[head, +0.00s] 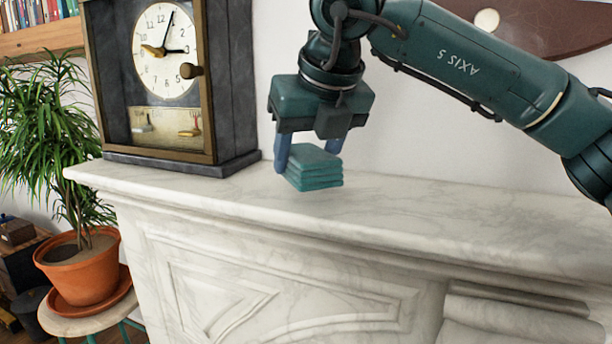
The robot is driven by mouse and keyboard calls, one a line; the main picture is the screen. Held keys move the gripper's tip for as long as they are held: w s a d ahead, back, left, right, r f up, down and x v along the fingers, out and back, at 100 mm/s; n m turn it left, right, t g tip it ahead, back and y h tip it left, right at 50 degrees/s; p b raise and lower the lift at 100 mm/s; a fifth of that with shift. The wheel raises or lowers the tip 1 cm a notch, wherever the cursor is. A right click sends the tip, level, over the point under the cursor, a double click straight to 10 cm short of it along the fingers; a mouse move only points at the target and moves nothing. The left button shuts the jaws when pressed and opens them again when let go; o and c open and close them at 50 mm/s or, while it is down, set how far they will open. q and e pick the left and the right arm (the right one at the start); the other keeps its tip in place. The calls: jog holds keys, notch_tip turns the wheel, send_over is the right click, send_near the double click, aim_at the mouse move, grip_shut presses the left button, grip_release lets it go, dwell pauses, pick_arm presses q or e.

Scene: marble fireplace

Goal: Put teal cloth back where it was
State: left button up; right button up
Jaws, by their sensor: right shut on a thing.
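The teal cloth (314,169) is a small folded stack of several layers in the head view. It is at the marble mantel (420,214), just right of the clock. My right gripper (307,158) points down from above and is shut on the cloth, with one blue finger at its left side and the other behind its upper right. I cannot tell whether the cloth's underside touches the marble or hangs slightly above it. My left gripper is not in view.
A dark mantel clock (175,80) stands close on the left, its small door knob facing out. The mantel to the right is clear. Its front edge drops off below. A potted plant (82,268) stands on a stool at the lower left.

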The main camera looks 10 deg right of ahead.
notch_tip(320, 180, down, 3)
jog(key=shift+f, duration=0.1)
jog(key=shift+f, duration=0.2)
jog(key=o, duration=0.9)
